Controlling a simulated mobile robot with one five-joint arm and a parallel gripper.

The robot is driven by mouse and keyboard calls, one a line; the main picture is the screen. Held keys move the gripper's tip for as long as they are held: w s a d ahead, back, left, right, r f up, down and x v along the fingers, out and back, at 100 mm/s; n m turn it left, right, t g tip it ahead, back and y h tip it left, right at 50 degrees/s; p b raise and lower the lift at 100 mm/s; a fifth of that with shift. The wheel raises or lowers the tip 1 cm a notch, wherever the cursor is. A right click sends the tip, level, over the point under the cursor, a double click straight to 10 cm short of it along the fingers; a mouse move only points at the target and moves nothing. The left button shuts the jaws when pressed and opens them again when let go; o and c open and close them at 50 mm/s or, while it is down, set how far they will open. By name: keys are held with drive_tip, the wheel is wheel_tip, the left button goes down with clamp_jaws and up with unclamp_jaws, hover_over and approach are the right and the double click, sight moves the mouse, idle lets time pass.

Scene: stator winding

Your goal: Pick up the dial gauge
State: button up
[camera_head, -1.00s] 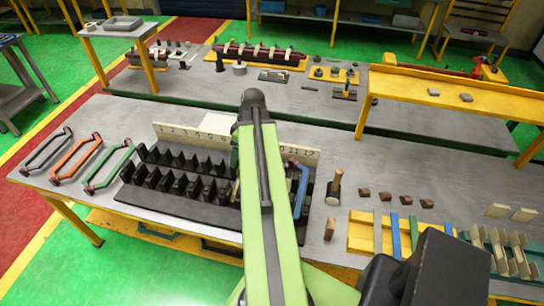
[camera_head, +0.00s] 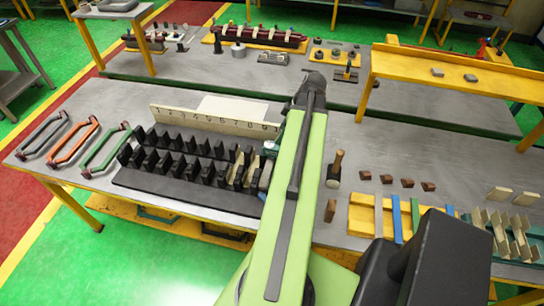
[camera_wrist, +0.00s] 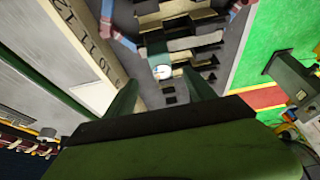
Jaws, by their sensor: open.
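A small round white face, which looks like the dial gauge (camera_wrist: 162,72), shows in the wrist view between and beyond my fingertips. It sits among the dark blocks of the slotted stator fixture (camera_wrist: 180,30).
A numbered board (camera_head: 215,122) stands behind the fixture. Grey, orange and green coils (camera_head: 105,150) lie left. A blue coil with pink ends (camera_wrist: 118,35) lies by the slots. A mallet (camera_head: 335,165), brown blocks (camera_head: 407,183) and a yellow tray (camera_head: 362,215) are right.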

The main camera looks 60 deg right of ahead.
sight(271, 145)
drive_tip(key=b+x, duration=0.7)
drive_tip(key=x, duration=0.3)
drive_tip(key=shift+w+a+r, duration=0.1)
drive_tip(key=shift+r, duration=0.2)
clamp_jaws()
drive_tip(key=shift+r+p, duration=0.5)
wheel_tip(271, 145, up, 4)
drive_tip(key=p, duration=0.4)
drive_tip(key=s+r+p, duration=1.1)
drive_tip(key=shift+s, duration=0.3)
